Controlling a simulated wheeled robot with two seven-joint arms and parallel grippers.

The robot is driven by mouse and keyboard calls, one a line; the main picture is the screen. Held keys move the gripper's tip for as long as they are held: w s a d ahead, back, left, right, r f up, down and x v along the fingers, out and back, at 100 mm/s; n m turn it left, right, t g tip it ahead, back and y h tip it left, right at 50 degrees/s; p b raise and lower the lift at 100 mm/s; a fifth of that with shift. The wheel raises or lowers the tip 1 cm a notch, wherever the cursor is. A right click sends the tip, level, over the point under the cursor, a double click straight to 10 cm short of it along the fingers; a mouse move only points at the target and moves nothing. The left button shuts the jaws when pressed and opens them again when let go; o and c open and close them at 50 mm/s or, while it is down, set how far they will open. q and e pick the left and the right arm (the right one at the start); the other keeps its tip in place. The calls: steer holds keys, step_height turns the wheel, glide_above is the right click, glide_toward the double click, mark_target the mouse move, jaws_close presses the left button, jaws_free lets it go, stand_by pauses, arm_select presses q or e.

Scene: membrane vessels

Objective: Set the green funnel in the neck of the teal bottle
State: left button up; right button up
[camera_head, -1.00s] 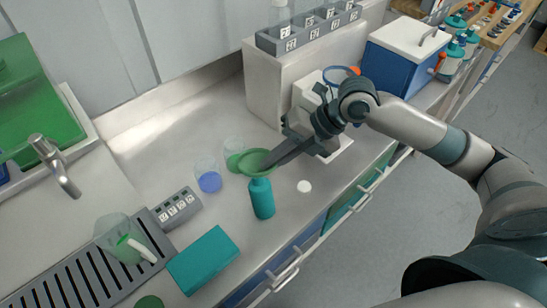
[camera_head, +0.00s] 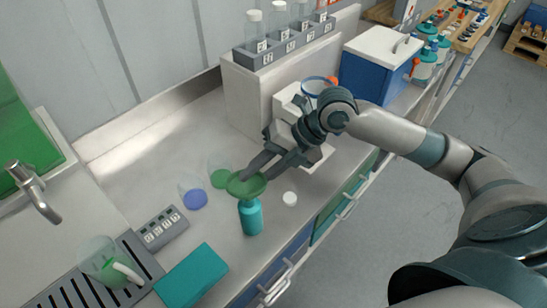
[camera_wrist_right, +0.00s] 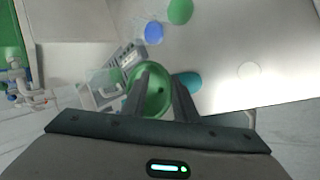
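The green funnel (camera_head: 240,188) sits at the top of the upright teal bottle (camera_head: 251,219), its cone looking slightly tilted. Its stem is hidden, so I cannot see how deep it is in the neck. My right gripper (camera_head: 254,172) has its fingers spread at the funnel, one over the bowl and one outside the rim. In the right wrist view the funnel (camera_wrist_right: 150,108) lies behind the left finger, with a gap between the fingers (camera_wrist_right: 164,80). The bottle (camera_wrist_right: 190,81) shows partly beside it. My left gripper is not in view.
Clear vessels with blue (camera_head: 194,199) and green bottoms (camera_head: 220,179) stand behind the funnel. A white disc (camera_head: 290,199) lies right of the bottle.

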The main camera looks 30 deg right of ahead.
steer(key=b+v, duration=0.4)
steer(key=v, duration=1.3)
steer(key=shift+d, duration=0.15)
stand_by(0.5)
